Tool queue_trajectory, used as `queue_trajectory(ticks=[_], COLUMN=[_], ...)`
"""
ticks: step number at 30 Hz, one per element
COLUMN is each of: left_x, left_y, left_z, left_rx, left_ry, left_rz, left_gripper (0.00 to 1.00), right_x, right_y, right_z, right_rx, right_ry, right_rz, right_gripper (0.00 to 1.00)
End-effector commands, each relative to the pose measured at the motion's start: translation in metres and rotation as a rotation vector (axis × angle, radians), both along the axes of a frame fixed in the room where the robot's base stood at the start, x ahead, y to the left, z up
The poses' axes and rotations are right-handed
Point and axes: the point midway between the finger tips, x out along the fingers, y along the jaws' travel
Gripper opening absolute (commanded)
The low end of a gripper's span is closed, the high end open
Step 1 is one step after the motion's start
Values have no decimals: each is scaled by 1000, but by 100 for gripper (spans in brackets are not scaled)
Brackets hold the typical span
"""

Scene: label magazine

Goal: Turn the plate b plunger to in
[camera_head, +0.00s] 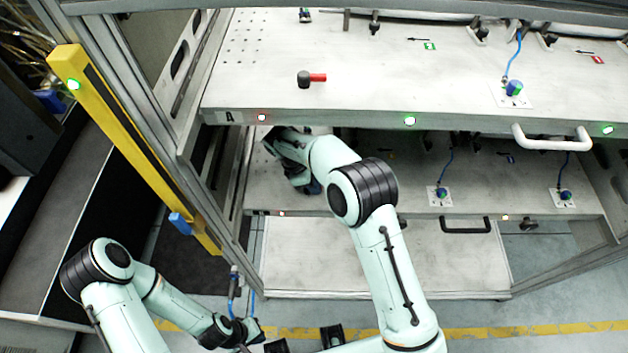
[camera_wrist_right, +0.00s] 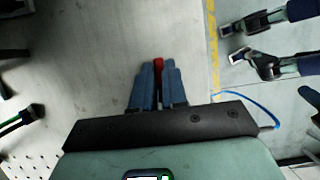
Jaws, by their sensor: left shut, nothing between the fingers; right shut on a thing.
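The plate b shelf (camera_head: 375,203) is the middle grey shelf, below the shelf marked A. My right arm reaches to its left end. My right gripper (camera_head: 313,188) is mostly hidden by its own wrist in the head view. In the right wrist view its blue fingers (camera_wrist_right: 158,85) are shut on a red handle (camera_wrist_right: 158,62), which appears to be the plate b plunger. Only the handle's tip shows; its hub and the direction it points are hidden. My left gripper (camera_head: 250,332) is shut and empty, low at the left, away from the shelves.
The upper shelf (camera_head: 450,80) has a black knob with a red handle (camera_head: 310,78) pointing right. A white bar handle (camera_head: 552,138) juts from its front. A black bar handle (camera_head: 466,225) is on the middle shelf. A yellow post (camera_head: 130,140) stands left.

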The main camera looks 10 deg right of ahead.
Motion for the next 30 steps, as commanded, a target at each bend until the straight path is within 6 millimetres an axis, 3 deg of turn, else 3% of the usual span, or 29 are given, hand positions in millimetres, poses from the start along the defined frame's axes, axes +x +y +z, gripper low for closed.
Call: queue_trajectory(ticks=[13, 14, 15, 16, 25, 30], left_x=[1, 1, 1, 1, 0, -9], left_y=[0, 0, 0, 0, 0, 0], left_z=[1, 1, 1, 1, 0, -15], left_rx=[0, 0, 0, 0, 0, 0], left_ry=[-1, -1, -1, -1, 0, 10], left_rz=[0, 0, 0, 0, 0, 0], left_gripper=[0, 0, 0, 0, 0, 0], right_x=[1, 1, 1, 1, 0, 1], right_y=[0, 0, 0, 0, 0, 0], right_z=[2, 2, 2, 2, 0, -3], right_rx=[1, 1, 1, 1, 1, 3], right_ry=[-7, -6, -6, -6, -3, -3], right_rz=[-11, -11, -11, -11, -4, 77], right_gripper=[0, 22, 35, 38, 38, 38])
